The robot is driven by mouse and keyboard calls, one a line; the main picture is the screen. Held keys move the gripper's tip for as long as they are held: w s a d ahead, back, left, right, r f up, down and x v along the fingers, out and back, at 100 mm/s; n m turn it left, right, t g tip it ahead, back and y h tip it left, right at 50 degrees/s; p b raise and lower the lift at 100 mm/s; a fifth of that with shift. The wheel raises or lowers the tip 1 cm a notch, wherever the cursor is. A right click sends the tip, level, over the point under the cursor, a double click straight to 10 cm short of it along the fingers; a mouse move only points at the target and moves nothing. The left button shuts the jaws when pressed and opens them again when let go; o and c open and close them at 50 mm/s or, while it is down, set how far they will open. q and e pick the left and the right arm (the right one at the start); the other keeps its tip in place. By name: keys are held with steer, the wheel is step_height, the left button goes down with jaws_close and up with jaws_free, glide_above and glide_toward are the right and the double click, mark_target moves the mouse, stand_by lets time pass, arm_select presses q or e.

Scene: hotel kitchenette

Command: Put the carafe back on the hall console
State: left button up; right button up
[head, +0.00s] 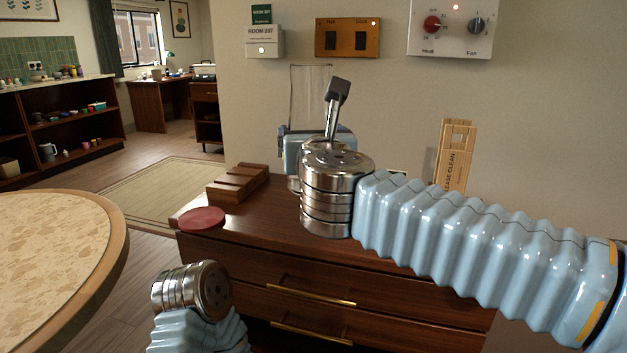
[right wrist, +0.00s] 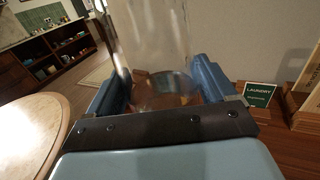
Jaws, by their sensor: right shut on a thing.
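The clear glass carafe (head: 310,88) stands roughly upright in my right gripper (head: 314,131), over the back part of the dark wooden console (head: 400,284). In the right wrist view the carafe (right wrist: 150,38) is between the two blue fingers of the gripper (right wrist: 163,84), which is shut on it. My right wrist hides the carafe's lower part in the head view, so I cannot tell whether its base touches the console top. My left arm shows at the bottom of the head view, but its gripper is not visible.
A red round coaster (head: 203,219) and a slatted wooden block (head: 238,184) are at the console's left end. A wooden door-hanger stand (head: 455,155) and a green laundry sign (right wrist: 259,95) stand at the right. The wall is close behind. A round table (head: 118,235) is left.

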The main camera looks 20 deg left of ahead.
steer(key=w+f, duration=0.2)
steer(key=f, duration=0.1)
steer(key=w+a+f+b, duration=0.1)
steer(key=w+f, duration=0.4)
steer(key=f, duration=0.2)
steer(key=shift+w+a+b, duration=0.3)
steer(key=shift+w, duration=0.05)
steer(key=shift+f, duration=0.15)
steer(key=o, duration=1.6)
steer(key=shift+f, duration=0.1)
steer(key=shift+s, duration=0.1)
steer(key=b+v, duration=0.2)
steer(key=v, duration=1)
steer(key=shift+b, duration=0.4)
